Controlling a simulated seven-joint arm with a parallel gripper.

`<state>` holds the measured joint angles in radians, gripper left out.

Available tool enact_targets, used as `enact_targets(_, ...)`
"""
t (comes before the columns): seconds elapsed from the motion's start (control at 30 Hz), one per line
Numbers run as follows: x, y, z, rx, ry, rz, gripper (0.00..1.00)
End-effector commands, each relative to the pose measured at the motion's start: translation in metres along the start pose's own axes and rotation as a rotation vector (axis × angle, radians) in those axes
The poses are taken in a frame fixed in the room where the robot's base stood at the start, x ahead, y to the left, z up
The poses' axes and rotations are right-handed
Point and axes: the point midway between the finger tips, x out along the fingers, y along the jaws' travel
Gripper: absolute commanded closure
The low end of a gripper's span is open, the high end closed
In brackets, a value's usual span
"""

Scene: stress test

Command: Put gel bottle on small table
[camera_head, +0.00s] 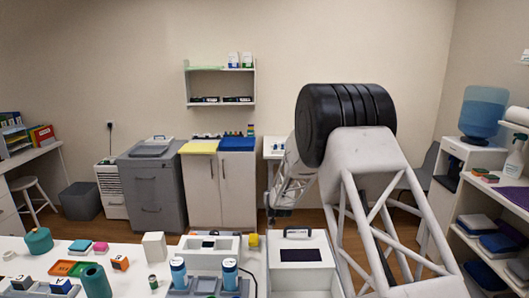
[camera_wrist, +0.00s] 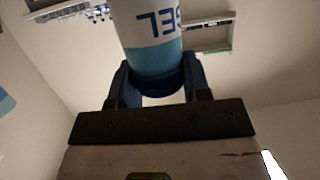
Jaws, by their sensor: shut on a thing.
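The gel bottle (camera_wrist: 150,30) is white with a blue band and reads "GEL" upside down in the wrist view. My gripper (camera_wrist: 158,74) is shut on it, with one dark finger on each side of its blue part. In the head view my arm reaches away from the front table, and the held bottle cannot be made out there. A small white table-like surface (camera_head: 274,146) stands against the back wall, partly hidden by my arm. I cannot tell whether it is the small table.
Two similar blue-and-white bottles (camera_head: 178,272) (camera_head: 229,274) stand in a grey holder on the cluttered white front table (camera_head: 130,252). A cabinet (camera_head: 220,182) and grey drawers (camera_head: 152,190) stand at the back. A water dispenser (camera_head: 484,112) and shelves (camera_head: 490,245) stand at right.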

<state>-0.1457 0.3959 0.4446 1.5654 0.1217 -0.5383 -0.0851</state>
Motion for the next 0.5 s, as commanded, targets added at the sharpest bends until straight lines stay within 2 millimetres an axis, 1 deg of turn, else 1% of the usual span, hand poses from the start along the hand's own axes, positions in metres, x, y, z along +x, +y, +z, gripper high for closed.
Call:
enact_targets(0.03,0.006,0.019,0.007,0.003,-0.002,0.013,0.87)
enact_targets(0.2,0.020,0.073,0.026,0.012,-0.001,0.042,0.87)
enact_targets(0.3,0.025,0.099,0.036,0.017,0.000,0.056,0.87)
enact_targets(0.4,0.029,0.120,0.043,0.020,-0.001,0.066,0.87)
enact_targets(0.5,0.031,0.132,0.049,0.022,-0.001,0.072,0.87)
